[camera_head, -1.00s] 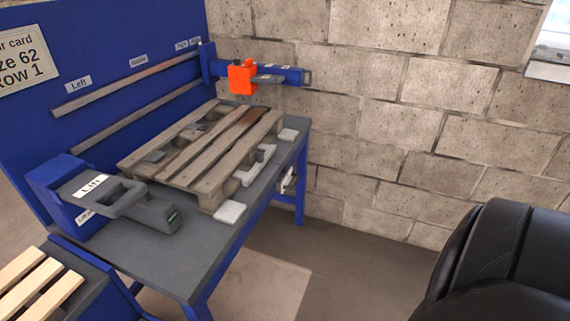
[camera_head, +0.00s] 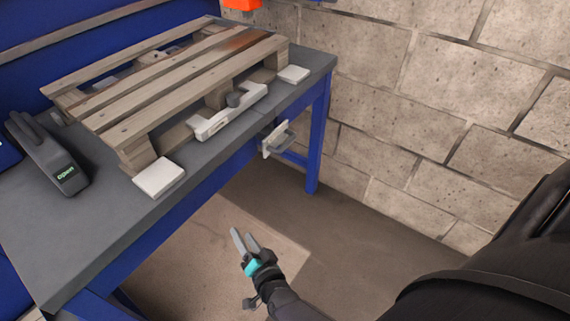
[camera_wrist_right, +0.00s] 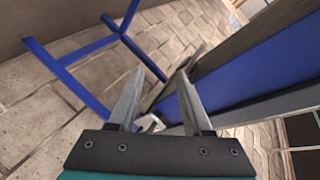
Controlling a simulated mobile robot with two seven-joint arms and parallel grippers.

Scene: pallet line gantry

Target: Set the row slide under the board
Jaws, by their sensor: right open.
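The pallet (camera_head: 150,85) lies on the grey table, its slatted boards on top. A white slide with a dark knob (camera_head: 230,110) sits along the table's front edge beside the pallet. A white plate with a grey lever (camera_head: 275,138) is mounted below the table edge. I cannot tell which of the two is the row slide. My right gripper (camera_head: 243,238) is open and empty, in front of and lower than the table, apart from both. In the right wrist view, its fingers (camera_wrist_right: 160,88) are apart, with a small pale hook-like part (camera_wrist_right: 152,122) beyond them. My left gripper is not in view.
A dark handheld device with a green display (camera_head: 50,160) lies on the table's left part. White pads (camera_head: 159,177) (camera_head: 293,74) flank the slide. A blue leg (camera_head: 318,135) stands under the table corner, near the block wall (camera_head: 430,110). The floor before the table is clear.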

